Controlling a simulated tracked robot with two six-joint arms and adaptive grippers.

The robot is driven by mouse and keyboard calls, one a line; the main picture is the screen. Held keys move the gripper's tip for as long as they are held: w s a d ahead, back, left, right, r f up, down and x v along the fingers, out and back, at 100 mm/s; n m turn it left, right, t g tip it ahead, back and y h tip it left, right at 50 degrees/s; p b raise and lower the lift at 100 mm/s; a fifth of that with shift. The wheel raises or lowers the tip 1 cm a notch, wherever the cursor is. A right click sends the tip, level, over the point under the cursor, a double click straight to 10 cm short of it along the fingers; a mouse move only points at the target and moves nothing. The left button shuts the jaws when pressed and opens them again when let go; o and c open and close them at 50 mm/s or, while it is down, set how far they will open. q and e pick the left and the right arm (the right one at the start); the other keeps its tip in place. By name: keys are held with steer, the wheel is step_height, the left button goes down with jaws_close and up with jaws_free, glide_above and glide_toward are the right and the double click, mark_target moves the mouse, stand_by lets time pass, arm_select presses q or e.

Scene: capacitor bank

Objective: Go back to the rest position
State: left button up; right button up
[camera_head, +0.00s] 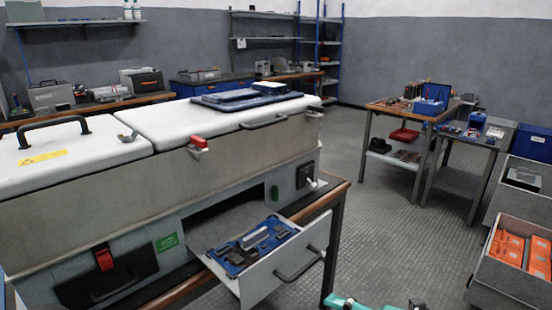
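Neither of my grippers shows clearly in the head view. A teal piece and a small dark piece show at the bottom edge, right of the middle. They may be parts of my own arm, but too little shows to tell. The large grey cabinet (226,157) with white lids fills the left and middle, and its lids are down. Its drawer (270,272) stands pulled out at the front, with a blue tool insert (247,245) inside. A red latch (199,143) sits on the upper front edge.
A wooden-topped table (383,107) and a smaller table (463,140) stand at the back right. A crate with orange boxes (510,250) is on the right. Workbenches line the back wall. The textured floor (400,225) between the cabinet and the crates is clear.

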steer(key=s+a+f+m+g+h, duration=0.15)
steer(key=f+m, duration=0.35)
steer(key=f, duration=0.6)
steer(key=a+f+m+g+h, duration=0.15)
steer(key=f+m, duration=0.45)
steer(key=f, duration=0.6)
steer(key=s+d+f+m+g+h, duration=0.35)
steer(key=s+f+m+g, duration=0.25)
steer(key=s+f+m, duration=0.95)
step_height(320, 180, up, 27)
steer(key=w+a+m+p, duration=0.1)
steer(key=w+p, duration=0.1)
steer(key=p, duration=2.3)
steer(key=shift+p, duration=0.35)
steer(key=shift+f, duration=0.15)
